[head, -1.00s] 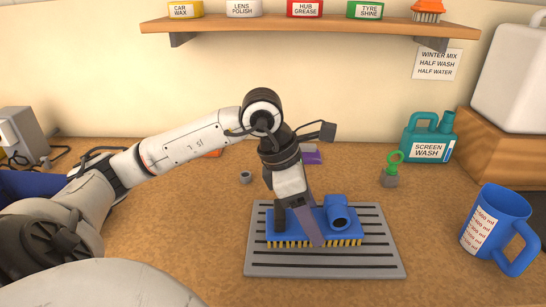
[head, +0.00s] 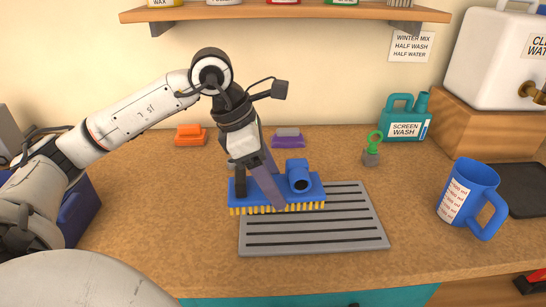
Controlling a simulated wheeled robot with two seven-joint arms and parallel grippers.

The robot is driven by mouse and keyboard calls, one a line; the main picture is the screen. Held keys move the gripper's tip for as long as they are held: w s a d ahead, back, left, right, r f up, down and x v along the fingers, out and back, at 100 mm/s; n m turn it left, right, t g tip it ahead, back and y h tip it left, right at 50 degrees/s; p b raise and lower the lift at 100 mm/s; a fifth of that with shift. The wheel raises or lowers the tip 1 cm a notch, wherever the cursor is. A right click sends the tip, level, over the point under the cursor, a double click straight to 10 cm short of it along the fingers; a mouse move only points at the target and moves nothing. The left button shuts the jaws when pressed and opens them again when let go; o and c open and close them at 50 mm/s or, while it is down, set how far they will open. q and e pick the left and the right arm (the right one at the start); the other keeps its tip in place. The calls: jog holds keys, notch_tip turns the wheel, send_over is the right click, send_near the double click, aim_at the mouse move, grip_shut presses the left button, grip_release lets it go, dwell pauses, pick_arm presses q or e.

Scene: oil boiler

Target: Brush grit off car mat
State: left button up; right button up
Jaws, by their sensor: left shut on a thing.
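The car mat (head: 345,228) is a grey slab with dark lengthwise grooves, lying flat on the brown worktop in the middle of the head view. The brush (head: 314,190) is blue with yellow bristles facing down and a round blue knob on top. It lies along the back left part of the mat, its left end sticking out past the mat's left edge. My left gripper (head: 261,190) comes down from above and is shut on the brush, a finger on either side. Grit cannot be made out on the mat. My right gripper is not in view.
A blue measuring mug (head: 465,195) stands right of the mat. Behind are a green-ringed grey object (head: 371,152), a teal screen wash jug (head: 404,120), an orange block (head: 190,135) and a purple block (head: 288,140). The worktop in front of the mat is clear.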

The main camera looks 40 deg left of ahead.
pick_arm(q)
jog(key=shift+r+p, duration=1.05)
jog(key=shift+r, duration=0.9)
